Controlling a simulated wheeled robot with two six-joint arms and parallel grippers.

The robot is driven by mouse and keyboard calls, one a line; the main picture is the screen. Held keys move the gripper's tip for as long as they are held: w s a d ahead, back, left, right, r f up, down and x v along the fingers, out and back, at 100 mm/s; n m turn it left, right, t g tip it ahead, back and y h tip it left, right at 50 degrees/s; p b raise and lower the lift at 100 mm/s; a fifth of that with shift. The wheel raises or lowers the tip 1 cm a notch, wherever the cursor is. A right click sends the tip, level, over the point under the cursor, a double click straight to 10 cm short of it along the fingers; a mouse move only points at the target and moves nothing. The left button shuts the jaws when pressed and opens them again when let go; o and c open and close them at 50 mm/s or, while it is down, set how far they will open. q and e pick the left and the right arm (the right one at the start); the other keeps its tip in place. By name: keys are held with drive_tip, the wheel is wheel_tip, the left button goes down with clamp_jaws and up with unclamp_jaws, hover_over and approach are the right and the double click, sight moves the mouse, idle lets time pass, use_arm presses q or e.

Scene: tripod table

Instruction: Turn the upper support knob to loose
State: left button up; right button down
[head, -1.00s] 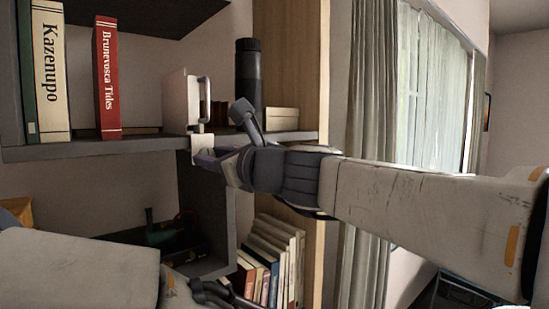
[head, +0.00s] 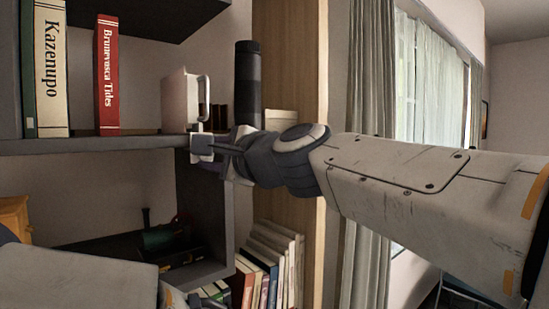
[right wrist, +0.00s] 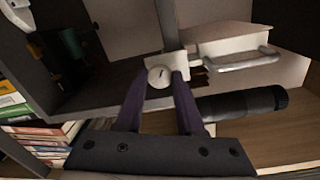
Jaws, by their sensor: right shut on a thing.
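A small white support with a round white knob (right wrist: 160,76) sits at the shelf's front edge. The knob's face has a short dark mark, seen in the right wrist view. My right gripper (right wrist: 157,82) is shut on the knob, one finger on each side of it. In the head view my right gripper (head: 212,148) reaches the white support (head: 201,141) from the right and partly covers it; the knob itself is hidden there. Of my left arm only a forearm shows at the lower left; its gripper is out of sight.
On the shelf (head: 90,146) stand a green-and-white book (head: 50,70), a red book (head: 107,75), a white handled box (head: 180,98) and a dark cylinder (head: 247,85). Several books (head: 265,265) lean below. A curtain (head: 370,120) hangs at the right.

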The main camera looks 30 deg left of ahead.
drive_tip(key=shift+n+b, duration=1.35)
drive_tip(key=shift+n, duration=3.15)
drive_tip(key=c, duration=0.5)
unclamp_jaws()
drive_tip(key=shift+s+t+h, duration=0.1)
drive_tip(key=shift+t+h, duration=0.2)
